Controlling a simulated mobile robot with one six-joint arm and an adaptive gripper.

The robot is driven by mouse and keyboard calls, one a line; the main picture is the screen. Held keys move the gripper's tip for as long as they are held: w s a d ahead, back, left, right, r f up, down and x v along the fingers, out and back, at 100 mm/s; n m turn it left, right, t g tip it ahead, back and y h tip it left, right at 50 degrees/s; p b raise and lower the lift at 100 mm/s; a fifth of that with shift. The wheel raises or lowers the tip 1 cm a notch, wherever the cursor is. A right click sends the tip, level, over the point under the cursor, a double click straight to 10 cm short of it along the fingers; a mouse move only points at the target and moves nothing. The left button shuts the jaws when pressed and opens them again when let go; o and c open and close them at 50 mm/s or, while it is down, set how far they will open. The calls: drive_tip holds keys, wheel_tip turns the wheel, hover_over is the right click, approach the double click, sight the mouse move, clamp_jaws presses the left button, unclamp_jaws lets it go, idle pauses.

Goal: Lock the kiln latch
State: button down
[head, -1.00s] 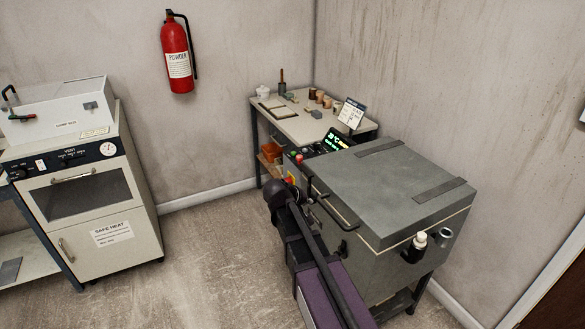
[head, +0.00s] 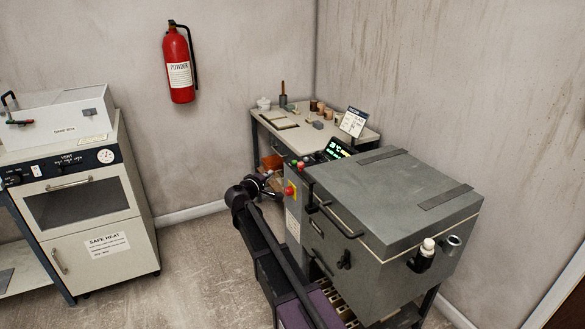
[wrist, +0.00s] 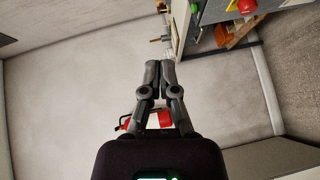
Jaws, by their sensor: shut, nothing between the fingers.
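The kiln is a grey box (head: 385,250) with a flat grey lid (head: 390,190), which looks closed, at the right in the head view. A bar handle (head: 336,216) runs along the lid's front edge. A small black latch-like part (head: 345,260) sits on the kiln's front below it; whether it is locked cannot be told. My gripper (head: 272,184) is left of the kiln's control side, apart from the latch and partly hidden by my arm. In the wrist view my gripper (wrist: 160,64) has its fingers together and empty, and the latch does not show.
A red button (head: 289,190) is on the kiln's control side near my gripper. A worktable (head: 340,140) with small pots stands behind. A white oven cabinet (head: 100,240) is at left. A red fire extinguisher (head: 179,65) hangs on the wall. The floor (head: 190,270) between is clear.

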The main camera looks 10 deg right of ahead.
drive_tip(key=shift+w+d, duration=0.1)
drive_tip(key=s+d+b+x, duration=0.1)
drive_tip(key=d+b+x, duration=0.1)
drive_tip(key=x, duration=1)
drive_tip(key=shift+s+d+f, duration=0.15)
drive_tip(key=shift+d+f, duration=0.1)
drive_tip(key=shift+f, duration=0.1)
drive_tip(key=shift+d, duration=0.1)
